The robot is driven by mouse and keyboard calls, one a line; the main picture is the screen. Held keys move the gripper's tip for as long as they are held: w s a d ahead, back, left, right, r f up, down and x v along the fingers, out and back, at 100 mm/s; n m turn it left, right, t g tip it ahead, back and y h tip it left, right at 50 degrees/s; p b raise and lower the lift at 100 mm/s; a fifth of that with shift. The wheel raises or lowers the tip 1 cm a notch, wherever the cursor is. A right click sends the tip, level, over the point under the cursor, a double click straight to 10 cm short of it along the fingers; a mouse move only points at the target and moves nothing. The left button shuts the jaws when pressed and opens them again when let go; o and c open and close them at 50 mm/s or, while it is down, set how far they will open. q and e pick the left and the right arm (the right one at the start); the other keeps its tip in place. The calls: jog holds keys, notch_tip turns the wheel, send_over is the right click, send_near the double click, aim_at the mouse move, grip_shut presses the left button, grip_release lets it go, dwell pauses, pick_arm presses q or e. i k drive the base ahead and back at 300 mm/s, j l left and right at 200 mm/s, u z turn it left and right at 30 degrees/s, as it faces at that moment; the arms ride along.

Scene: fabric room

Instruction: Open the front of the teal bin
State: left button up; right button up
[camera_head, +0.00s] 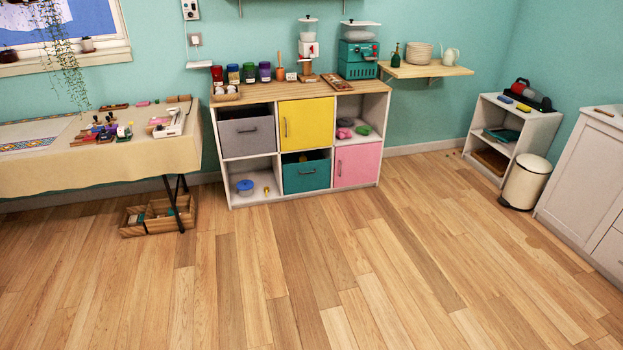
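The teal bin (306,176) sits in the lower middle compartment of a white cube shelf (231,183) against the far wall. Its front has a small dark handle (308,172). A dark gap shows above the front's upper edge, under the yellow door (306,124). The bin's inside is mostly hidden. Neither of my grippers shows in the head view.
A grey bin (247,137) is at upper left and a pink door (357,165) at lower right of the shelf. A cloth-covered table (110,170) with wooden crates (150,217) below stands left. A cream trash can (525,182) stands right. The wooden floor (320,270) in front is clear.

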aim_at(302, 166)
jog(key=i+z, duration=0.2)
jog(key=i, duration=2.85)
jog(key=i+u, duration=0.1)
jog(key=i, duration=0.6)
jog(key=i+l, duration=0.15)
jog(key=i, duration=0.5)
jog(key=j+u, duration=0.05)
